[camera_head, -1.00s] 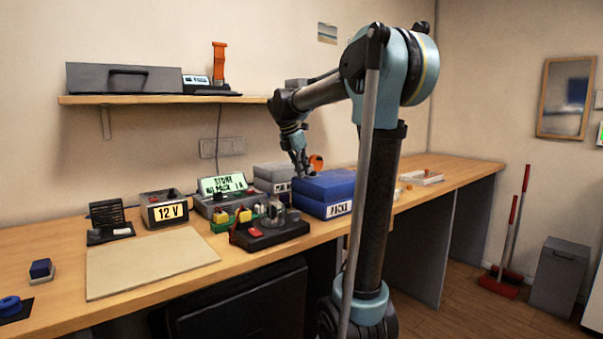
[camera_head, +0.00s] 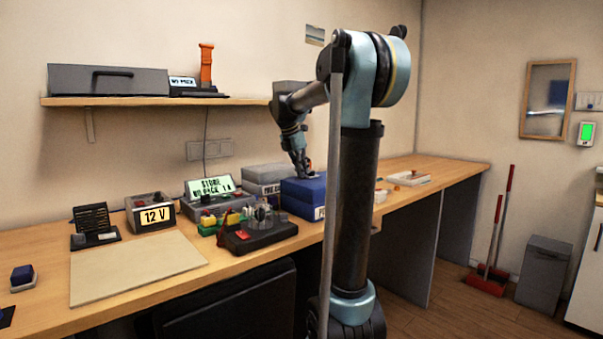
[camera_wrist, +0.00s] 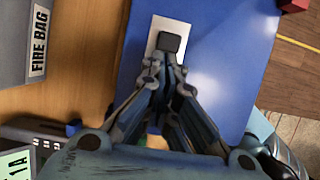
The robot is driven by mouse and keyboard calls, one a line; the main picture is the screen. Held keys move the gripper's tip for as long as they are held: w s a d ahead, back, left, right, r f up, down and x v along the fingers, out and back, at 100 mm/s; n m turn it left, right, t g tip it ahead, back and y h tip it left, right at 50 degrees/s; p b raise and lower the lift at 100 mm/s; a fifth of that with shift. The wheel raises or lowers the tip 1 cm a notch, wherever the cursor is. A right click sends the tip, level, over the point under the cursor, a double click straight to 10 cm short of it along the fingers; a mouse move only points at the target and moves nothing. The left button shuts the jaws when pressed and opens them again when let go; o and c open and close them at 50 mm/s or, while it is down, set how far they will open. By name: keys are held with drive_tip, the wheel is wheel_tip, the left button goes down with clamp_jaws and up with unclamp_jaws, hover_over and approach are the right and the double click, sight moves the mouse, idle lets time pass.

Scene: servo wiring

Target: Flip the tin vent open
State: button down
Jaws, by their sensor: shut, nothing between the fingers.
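The blue tin (camera_head: 303,196) stands on the workbench behind my arm column, its front label partly covered. Its blue lid (camera_wrist: 232,60) fills much of the wrist view, with a white rectangular plate (camera_wrist: 168,25) on it. My gripper (camera_head: 304,173) points down at the tin's top and also shows in the wrist view (camera_wrist: 167,62). Its fingers are together and empty, over the white plate. A dark square piece sits at the tips; I cannot tell whether it is part of the vent. A small reddish patch shows beside the fingers in the head view.
Grey fire bag box (camera_head: 265,174) stands left of the tin, with the lit tester (camera_head: 213,196) and a black device (camera_head: 258,235) nearby. A shelf (camera_head: 150,101) hangs above. The beige mat (camera_head: 135,268) is clear. A white tray (camera_head: 408,178) lies farther right.

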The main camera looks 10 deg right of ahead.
drive_tip(key=a, duration=0.1)
drive_tip(key=s+a, duration=0.1)
drive_tip(key=s+a+r, duration=0.1)
drive_tip(key=a, duration=0.1)
drive_tip(key=shift+s, duration=0.1)
drive_tip(key=v, duration=0.8)
drive_tip(key=shift+r, duration=0.4)
